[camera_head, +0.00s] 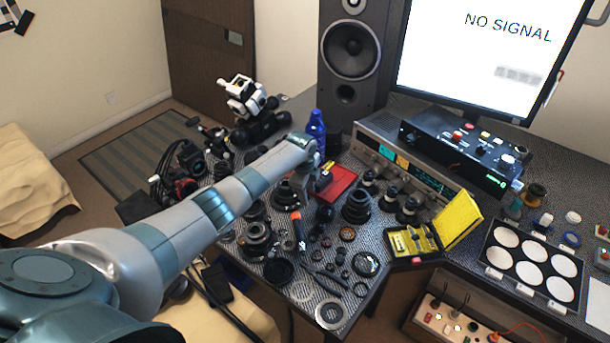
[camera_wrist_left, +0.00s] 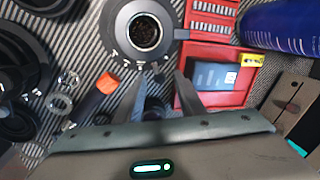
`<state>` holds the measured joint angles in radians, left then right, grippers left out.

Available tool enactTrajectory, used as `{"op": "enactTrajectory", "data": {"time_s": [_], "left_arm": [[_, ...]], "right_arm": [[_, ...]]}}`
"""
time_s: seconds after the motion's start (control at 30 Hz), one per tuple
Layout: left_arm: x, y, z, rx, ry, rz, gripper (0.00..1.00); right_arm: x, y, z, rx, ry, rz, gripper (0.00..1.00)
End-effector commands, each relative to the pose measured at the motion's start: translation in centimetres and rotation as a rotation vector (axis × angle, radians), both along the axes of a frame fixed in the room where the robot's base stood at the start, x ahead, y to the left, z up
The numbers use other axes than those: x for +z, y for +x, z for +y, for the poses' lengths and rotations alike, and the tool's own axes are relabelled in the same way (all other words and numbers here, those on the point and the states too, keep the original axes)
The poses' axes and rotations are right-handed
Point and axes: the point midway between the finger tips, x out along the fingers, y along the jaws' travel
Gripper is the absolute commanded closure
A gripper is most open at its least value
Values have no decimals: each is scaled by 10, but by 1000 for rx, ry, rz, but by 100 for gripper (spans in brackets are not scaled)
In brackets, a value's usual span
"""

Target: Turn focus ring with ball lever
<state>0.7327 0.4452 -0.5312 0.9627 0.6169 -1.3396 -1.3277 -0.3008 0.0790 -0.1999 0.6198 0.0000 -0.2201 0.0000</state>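In the left wrist view, a grey ring-shaped part (camera_wrist_left: 120,22) with a dark, round centre and small white marks sits at the top. A short dark arm (camera_wrist_left: 181,34) sticks out from its right side. I cannot tell whether this is the focus ring with its ball lever. My left gripper (camera_wrist_left: 160,80) points at the ring's near edge, its two fingers apart. A small dark rounded part (camera_wrist_left: 154,107) shows between the fingers, and I cannot see either finger pressing on it. In the head view my left gripper (camera_head: 306,188) is low over the table, partly hiding the parts below. My right gripper is not in view.
A red tray (camera_head: 338,183) lies just right of the gripper, and a blue bottle (camera_head: 316,130) stands behind. An orange-tipped tool (camera_head: 298,228) and several dark lens parts crowd the table. A yellow case (camera_head: 457,220) stands open at the right.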

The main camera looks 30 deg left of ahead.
Motion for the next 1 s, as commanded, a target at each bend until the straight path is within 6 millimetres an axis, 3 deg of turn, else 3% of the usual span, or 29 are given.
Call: {"op": "enactTrajectory", "data": {"time_s": [0.37,0.8,1.0], "left_arm": [[40,-7,0,-1,1,-3,65],[124,-23,-2,-1,1,-5,65],[153,-29,-3,0,1,-2,65]], "right_arm": [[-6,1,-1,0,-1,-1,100],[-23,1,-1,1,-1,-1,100],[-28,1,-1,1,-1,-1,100]]}}
